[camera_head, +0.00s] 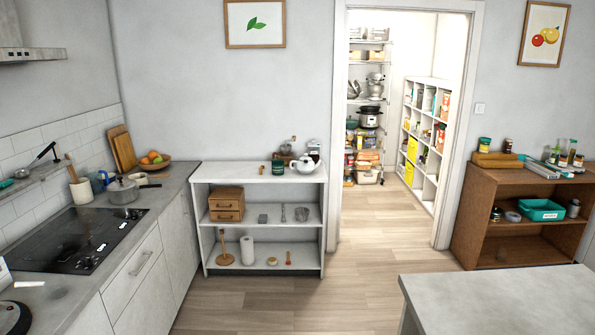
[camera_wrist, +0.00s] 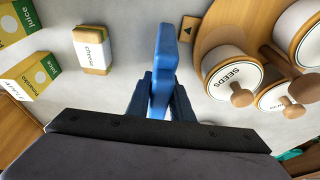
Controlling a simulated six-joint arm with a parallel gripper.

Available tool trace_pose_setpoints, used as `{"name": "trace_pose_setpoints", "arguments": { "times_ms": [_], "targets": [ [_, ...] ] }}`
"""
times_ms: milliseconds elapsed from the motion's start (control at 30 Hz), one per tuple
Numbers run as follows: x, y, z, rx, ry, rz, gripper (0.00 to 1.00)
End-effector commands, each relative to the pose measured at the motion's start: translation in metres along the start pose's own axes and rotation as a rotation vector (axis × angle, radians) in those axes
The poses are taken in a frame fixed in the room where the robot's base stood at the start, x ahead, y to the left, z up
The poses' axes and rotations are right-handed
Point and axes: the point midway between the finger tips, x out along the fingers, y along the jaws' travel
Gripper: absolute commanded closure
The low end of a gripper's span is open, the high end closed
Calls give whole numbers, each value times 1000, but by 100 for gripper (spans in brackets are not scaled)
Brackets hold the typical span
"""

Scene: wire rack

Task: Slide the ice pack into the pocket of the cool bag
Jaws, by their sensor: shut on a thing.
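In the wrist view my gripper (camera_wrist: 161,88) is shut on a slim blue piece (camera_wrist: 165,50), which looks like the ice pack seen edge-on. One blue finger is on each side of it. The piece points away from the wrist, over a pale surface. Its lower part is hidden between the fingers. I cannot make out the cool bag or its pocket in either view. My gripper does not show in the head view.
In the wrist view, juice cartons (camera_wrist: 31,78) and a cheese block (camera_wrist: 91,52) lie left. Jars marked seeds (camera_wrist: 232,72) stand on a round wooden board (camera_wrist: 208,38) at right. The head view shows a white shelf unit (camera_head: 256,176), brown shelf (camera_head: 488,189) and pale counter (camera_head: 500,300).

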Motion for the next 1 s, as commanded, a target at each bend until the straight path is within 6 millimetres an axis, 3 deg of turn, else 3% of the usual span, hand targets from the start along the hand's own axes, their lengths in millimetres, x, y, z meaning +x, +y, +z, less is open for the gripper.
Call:
{"name": "trace_pose_setpoints", "arguments": {
  "times_ms": [600,1000],
  "targets": [
    [-35,0,-11,0,2,-1,100],
    [-38,0,-12,0,2,-1,100]
  ]
}}
